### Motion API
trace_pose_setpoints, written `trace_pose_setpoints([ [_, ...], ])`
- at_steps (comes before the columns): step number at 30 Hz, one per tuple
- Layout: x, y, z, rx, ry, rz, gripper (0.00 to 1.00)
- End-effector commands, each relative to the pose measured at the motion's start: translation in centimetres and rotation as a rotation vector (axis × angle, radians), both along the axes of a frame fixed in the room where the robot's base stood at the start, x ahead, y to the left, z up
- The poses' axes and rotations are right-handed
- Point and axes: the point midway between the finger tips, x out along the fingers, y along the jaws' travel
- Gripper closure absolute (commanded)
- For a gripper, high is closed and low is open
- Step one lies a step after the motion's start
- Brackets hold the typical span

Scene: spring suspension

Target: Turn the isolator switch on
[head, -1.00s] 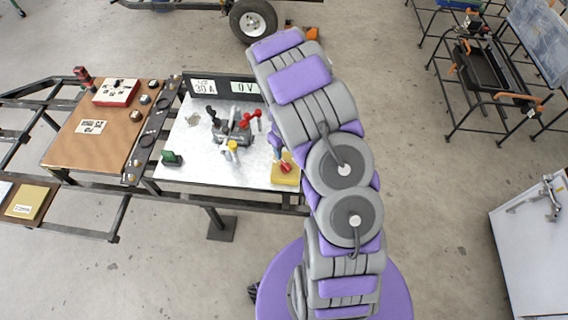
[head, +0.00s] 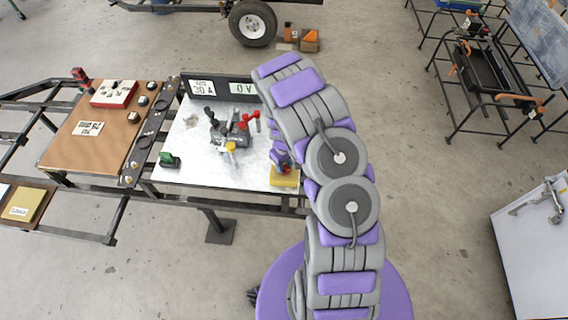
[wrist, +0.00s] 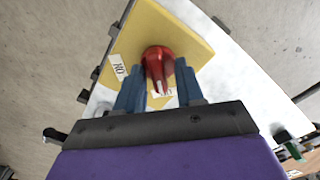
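The isolator switch is a red rotary knob (wrist: 158,65) on a yellow plate (wrist: 180,30). In the head view the yellow plate (head: 284,180) sits at the near right corner of the metal bench top, with the knob mostly hidden by my gripper (head: 281,160). In the wrist view my gripper (wrist: 160,88) has its blue fingers apart, one on each side of the knob's handle. The right finger is very near the knob; I cannot tell whether it touches. An ON label (wrist: 118,68) is at the plate's left; another label by the handle is partly hidden.
The metal top (head: 190,150) carries a grey device (head: 232,132) with red, black and yellow clamps, and a green switch (head: 169,160). A display panel (head: 222,88) stands behind. A brown board (head: 90,140) lies left.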

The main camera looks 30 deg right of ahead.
Motion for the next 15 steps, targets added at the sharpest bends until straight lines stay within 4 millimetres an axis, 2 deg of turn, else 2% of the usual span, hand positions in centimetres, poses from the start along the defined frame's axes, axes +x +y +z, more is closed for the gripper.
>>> trace_pose_setpoints([
  [2,-0.01,-0.04,-0.01,0.000,0.000,-0.001,0.71],
  [11,0.03,0.07,0.05,-0.003,-0.001,-0.001,1.00],
  [15,0.05,0.05,0.06,-0.002,-0.001,0.000,1.00],
])
